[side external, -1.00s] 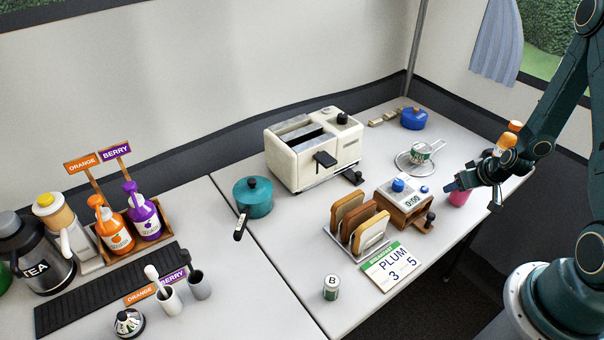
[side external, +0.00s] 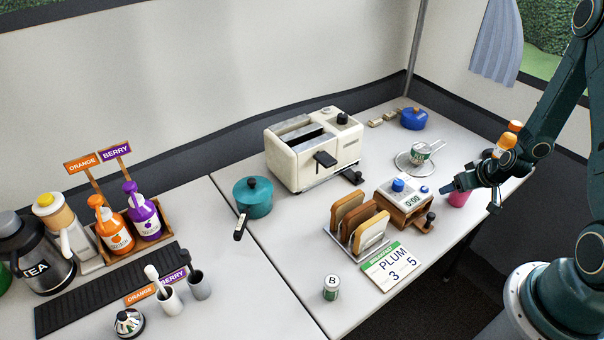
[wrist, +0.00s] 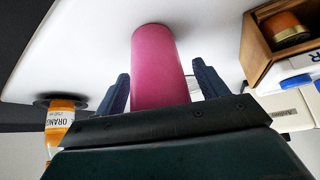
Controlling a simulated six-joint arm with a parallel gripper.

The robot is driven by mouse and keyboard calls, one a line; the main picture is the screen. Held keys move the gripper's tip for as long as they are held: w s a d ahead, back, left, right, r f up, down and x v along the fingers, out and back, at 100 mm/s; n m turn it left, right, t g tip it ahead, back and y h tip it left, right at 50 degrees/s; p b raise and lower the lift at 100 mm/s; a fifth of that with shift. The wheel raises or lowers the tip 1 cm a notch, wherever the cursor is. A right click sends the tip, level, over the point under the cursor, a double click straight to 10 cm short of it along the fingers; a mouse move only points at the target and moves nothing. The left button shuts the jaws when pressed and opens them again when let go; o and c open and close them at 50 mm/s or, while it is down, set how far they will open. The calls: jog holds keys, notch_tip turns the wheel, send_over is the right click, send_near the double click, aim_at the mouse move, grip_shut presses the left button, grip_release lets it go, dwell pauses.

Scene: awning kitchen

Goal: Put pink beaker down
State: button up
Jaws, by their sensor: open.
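The pink beaker (side external: 458,198) stands on the counter near its right edge, partly hidden by my gripper (side external: 470,196) in the side view. In the wrist view the pink beaker (wrist: 156,65) lies between the two blue fingers of my gripper (wrist: 163,88). The beaker's lower part in the wrist picture is hidden by the gripper body.
A wooden timer box (side external: 404,206) stands just left of the beaker. An orange-capped bottle (side external: 503,146) is behind my gripper. A strainer (side external: 416,160) lies further back.

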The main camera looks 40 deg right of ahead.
jog(key=shift+r, duration=0.15)
jog(key=v, duration=0.7)
jog(key=shift+s+r, duration=0.15)
jog(key=shift+r, duration=0.05)
dwell(0.4)
